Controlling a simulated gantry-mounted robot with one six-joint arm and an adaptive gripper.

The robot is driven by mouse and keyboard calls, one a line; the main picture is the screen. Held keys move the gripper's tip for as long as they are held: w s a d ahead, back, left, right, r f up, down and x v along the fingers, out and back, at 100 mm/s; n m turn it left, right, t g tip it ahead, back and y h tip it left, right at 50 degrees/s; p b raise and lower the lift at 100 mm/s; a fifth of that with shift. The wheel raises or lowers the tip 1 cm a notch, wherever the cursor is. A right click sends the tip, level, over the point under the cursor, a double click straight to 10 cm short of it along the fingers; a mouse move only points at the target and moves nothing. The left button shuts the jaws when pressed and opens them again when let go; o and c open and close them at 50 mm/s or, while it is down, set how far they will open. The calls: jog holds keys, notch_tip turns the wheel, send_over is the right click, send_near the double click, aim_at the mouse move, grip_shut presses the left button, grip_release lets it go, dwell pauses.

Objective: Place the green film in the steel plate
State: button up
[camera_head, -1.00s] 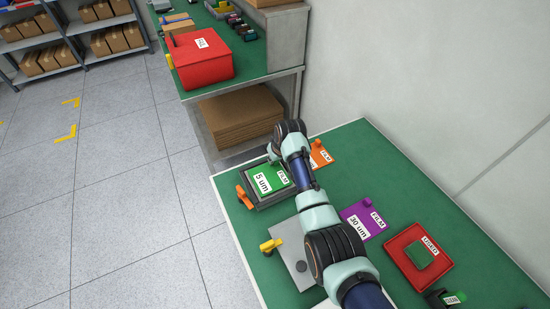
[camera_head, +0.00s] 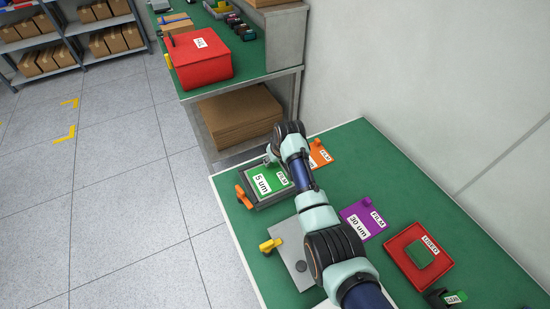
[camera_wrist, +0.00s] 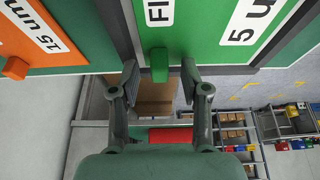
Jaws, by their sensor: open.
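The green film (camera_head: 271,184), labelled "5 um", lies in the dark grey plate (camera_head: 253,201) with the orange lever, at the table's far left corner. It looks flat, with the plate's rim around it. In the wrist view the green film (camera_wrist: 222,30) shows its tab (camera_wrist: 159,66) pointing toward my gripper (camera_wrist: 160,78). The gripper's fingers are open, one on each side of the tab, with gaps. In the head view my wrist hides most of the gripper. A lighter grey plate (camera_head: 288,247) with a yellow lever lies nearer.
An orange film (camera_head: 320,156), labelled "15 um" in the wrist view, lies beside the green one. A shelf with cardboard (camera_head: 237,115) stands beyond the table.

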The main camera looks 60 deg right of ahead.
jog(key=v, duration=1.2)
